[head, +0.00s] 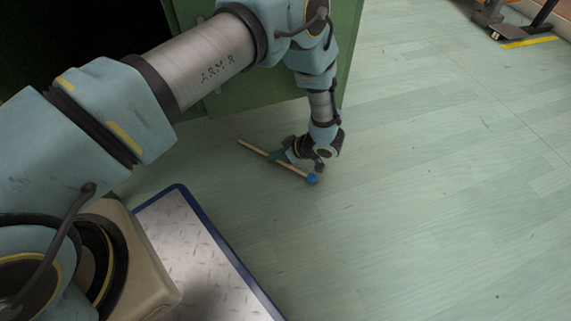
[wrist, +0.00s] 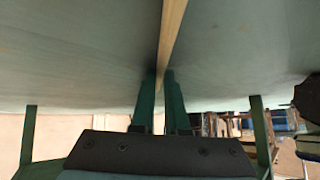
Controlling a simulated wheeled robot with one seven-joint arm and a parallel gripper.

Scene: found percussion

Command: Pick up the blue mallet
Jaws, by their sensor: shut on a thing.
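The blue mallet has a pale wooden handle (head: 258,150) and a small blue head (head: 312,179). In the head view it slants from upper left down to the right, low over or at the floor; I cannot tell if it touches. My gripper (head: 281,157) is shut on the handle between its middle and the head. In the wrist view the handle (wrist: 172,30) runs from the top edge down between the two green fingers (wrist: 160,88). The mallet's head does not show in the wrist view.
A green cabinet (head: 240,112) stands just behind the mallet. A metal plate with a blue edge (head: 205,250) lies at the front left. The pale green floor (head: 430,190) to the right is clear. A wheeled stand (head: 495,18) is at the far right.

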